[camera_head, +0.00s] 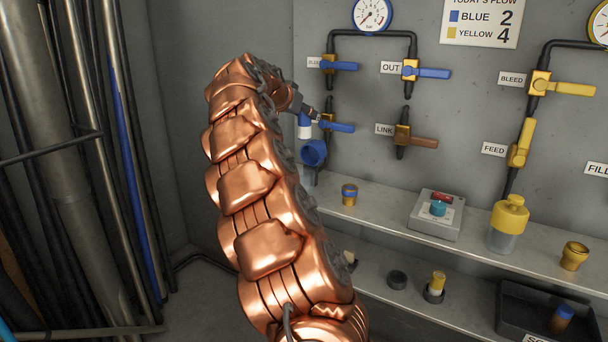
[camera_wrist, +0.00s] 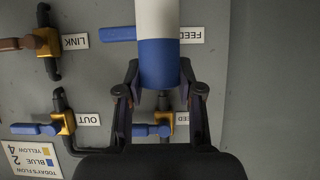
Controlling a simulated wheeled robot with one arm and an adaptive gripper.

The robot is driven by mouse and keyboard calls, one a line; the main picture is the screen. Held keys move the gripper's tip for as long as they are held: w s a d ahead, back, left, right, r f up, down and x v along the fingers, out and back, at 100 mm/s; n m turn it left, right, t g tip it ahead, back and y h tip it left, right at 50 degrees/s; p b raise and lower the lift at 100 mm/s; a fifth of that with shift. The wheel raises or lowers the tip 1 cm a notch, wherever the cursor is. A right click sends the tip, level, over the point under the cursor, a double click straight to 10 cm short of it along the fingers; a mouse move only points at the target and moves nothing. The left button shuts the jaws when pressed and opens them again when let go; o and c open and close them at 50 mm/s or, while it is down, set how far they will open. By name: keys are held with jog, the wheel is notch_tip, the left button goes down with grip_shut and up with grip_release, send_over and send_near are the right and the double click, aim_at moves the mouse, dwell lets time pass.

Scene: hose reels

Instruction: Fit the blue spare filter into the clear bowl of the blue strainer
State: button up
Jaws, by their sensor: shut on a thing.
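The blue spare filter, a cylinder with a blue end and a white body, shows in the head view (camera_head: 304,132) and large in the wrist view (camera_wrist: 158,62). My gripper (camera_wrist: 158,90) is shut on its blue end, and the white part hangs down upright in the head view. The blue strainer (camera_head: 314,153) stands at the left end of the upper shelf; its blue cap looks tilted to the side. Its clear bowl (camera_head: 308,178) is mostly hidden behind my arm. The filter is above the strainer, apart from the bowl as far as I can tell.
Blue-handled valves (camera_head: 428,73) and pipes are on the wall close to my gripper. The upper shelf holds a blue-and-brass fitting (camera_head: 349,195), a button box (camera_head: 436,222) and a yellow strainer (camera_head: 508,222). A yellow filter (camera_head: 437,282) and a dark tray (camera_head: 510,312) are below.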

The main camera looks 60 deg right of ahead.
notch_tip(320, 180, down, 15)
jog(key=b, duration=0.3)
jog(key=shift+f+b, duration=0.2)
jog(key=shift+b, duration=0.2)
jog(key=o, duration=1)
jog(key=shift+o, duration=0.2)
jog(key=p+v, duration=0.2)
jog(key=v, duration=1)
jog(key=shift+p, duration=0.3)
jog(key=shift+a, duration=0.15)
